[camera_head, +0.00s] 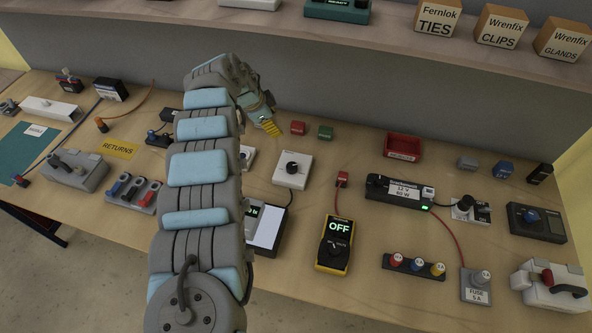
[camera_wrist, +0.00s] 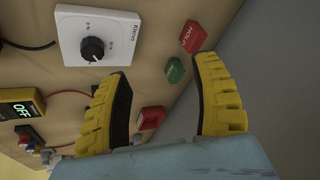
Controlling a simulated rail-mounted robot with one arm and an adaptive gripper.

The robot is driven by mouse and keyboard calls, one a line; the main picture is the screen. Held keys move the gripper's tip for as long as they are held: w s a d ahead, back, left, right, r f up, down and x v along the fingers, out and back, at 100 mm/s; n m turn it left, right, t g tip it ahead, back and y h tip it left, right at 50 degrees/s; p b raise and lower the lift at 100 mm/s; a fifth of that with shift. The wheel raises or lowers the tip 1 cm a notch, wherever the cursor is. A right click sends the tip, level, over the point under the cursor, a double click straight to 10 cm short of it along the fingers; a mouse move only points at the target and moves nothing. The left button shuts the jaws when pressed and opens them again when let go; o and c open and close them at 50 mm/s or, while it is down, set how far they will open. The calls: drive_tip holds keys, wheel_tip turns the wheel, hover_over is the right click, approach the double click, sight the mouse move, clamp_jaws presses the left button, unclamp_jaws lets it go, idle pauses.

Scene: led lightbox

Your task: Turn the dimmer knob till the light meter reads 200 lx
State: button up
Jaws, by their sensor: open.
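The dimmer is a white square box with a round black knob (camera_head: 293,168), on the table right of my arm. In the wrist view the black knob (camera_wrist: 92,49) sits left of my fingers, its plate marked with small lettering. My gripper (camera_head: 268,124) is open and empty, above the back of the table and apart from the knob; its two yellow-black fingers (camera_wrist: 163,80) also show in the wrist view. A dark box with a bright white panel (camera_head: 269,228) and a small display is partly hidden behind my arm; its reading is not legible.
A yellow handheld meter (camera_head: 334,244) reading OFF stands at the front. A red block (camera_head: 298,128) and a green block (camera_head: 325,132) lie near my gripper. A shelf (camera_head: 370,40) overhangs the back.

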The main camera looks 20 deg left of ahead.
drive_tip(key=s+d+r+m+g+h+b, duration=0.1)
drive_tip(key=s+r+m+g+b, duration=0.15)
drive_tip(key=s, duration=0.45)
approach(292, 166)
drive_tip(key=shift+h, duration=0.3)
drive_tip(key=x, duration=0.8)
drive_tip(key=shift+w+a+f+b, duration=0.1)
drive_tip(key=shift+a+f+b, duration=0.15)
drive_tip(key=shift+f+b, duration=0.1)
drive_tip(key=shift+b+x, duration=0.45)
drive_tip(key=shift+x, duration=0.4)
drive_tip(key=shift+r, duration=0.1)
clamp_jaws()
